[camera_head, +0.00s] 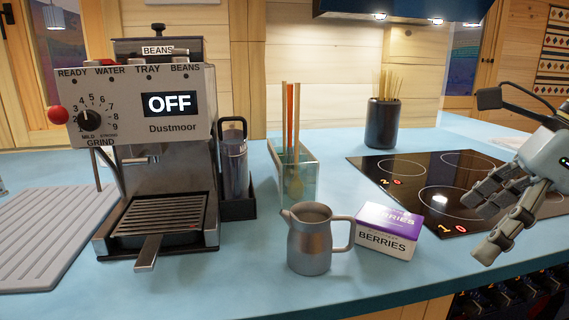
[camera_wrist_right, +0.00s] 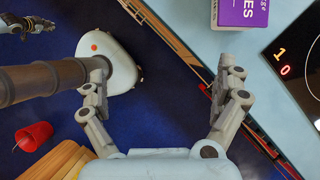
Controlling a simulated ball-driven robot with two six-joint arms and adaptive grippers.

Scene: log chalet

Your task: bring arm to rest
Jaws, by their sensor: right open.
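My right gripper (camera_head: 480,227) is at the right of the head view, open and empty, above the front edge of the counter by the cooktop. In the right wrist view its two fingers (camera_wrist_right: 162,66) are spread wide with nothing between them; below them is dark blue floor. What looks like my left gripper (camera_wrist_right: 34,24) shows small at the top left corner of the right wrist view; its jaws are too small to read. It does not show in the head view.
A berries box (camera_head: 386,232) and a metal jug (camera_head: 310,240) stand left of my right gripper. The cooktop (camera_head: 400,170) lies behind it. A coffee machine (camera_head: 155,150) stands at left.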

